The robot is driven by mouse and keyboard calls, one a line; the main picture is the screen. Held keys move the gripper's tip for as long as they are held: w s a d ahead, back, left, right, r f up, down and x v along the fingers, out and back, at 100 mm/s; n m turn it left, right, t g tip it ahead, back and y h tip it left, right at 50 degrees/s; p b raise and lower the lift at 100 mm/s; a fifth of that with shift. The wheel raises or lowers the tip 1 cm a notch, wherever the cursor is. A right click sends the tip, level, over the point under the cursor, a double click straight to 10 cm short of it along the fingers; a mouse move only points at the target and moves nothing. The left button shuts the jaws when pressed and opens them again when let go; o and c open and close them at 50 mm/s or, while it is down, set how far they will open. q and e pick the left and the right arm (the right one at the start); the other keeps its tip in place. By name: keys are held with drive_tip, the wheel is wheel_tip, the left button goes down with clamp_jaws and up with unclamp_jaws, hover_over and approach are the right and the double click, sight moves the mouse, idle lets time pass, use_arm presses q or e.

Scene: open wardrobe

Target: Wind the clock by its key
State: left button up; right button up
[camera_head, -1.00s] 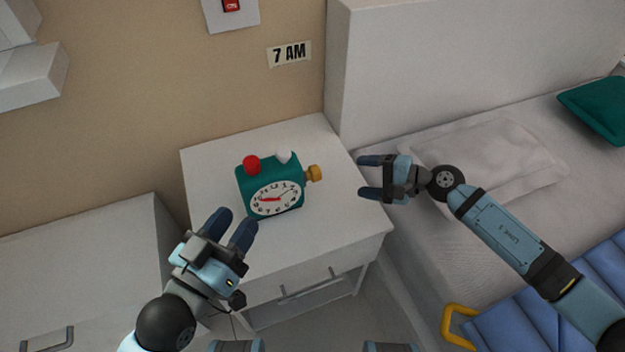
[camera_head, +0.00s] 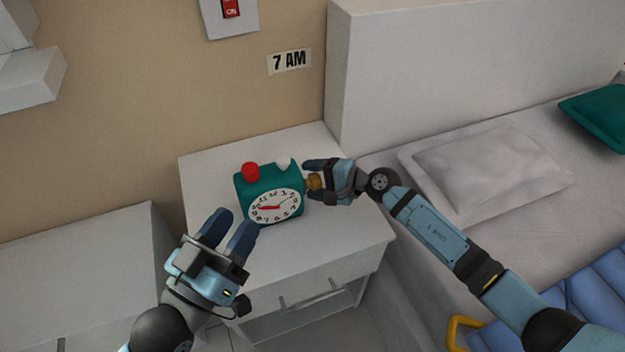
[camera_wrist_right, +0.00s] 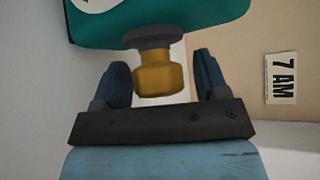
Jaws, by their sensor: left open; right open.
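The teal clock (camera_head: 268,194) stands upright on the white nightstand, with a white dial, a red knob on top and a white piece beside it. Its gold key (camera_head: 315,182) sticks out on the right side. My right gripper (camera_head: 311,181) is open around the key, one finger on each side. In the right wrist view the gold key (camera_wrist_right: 160,76) sits between the open fingers with gaps on both sides. My left gripper (camera_head: 231,225) is open and empty, in front of the clock and to its left.
The nightstand (camera_head: 340,245) has free room on its top around the clock. A bed with a pillow (camera_head: 490,165) is on the right. A "7 AM" sign (camera_head: 289,62) and a red switch (camera_head: 231,8) are on the wall. A white cabinet (camera_head: 85,270) stands at left.

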drive_tip(key=shift+w+a+f, duration=0.1)
drive_tip(key=shift+a, duration=0.1)
drive_tip(key=c, duration=0.9)
drive_tip(key=shift+p, duration=0.5)
drive_tip(key=m+g+h+p, duration=0.2)
drive_tip(key=p, duration=0.2)
drive_tip(key=shift+g, duration=0.3)
use_arm(q)
drive_tip(key=a+f+g+y, duration=0.3)
drive_tip(key=f+g, duration=0.1)
drive_tip(key=f, duration=0.5)
drive_tip(key=shift+s+a+y+p, duration=0.35)
drive_tip(key=shift+y, duration=0.05)
use_arm(e)
drive_tip(key=shift+s+d+f+m+g+h, duration=0.1)
drive_tip(key=shift+s+f+m+g+h, duration=0.1)
drive_tip(key=shift+m+g+h, duration=0.45)
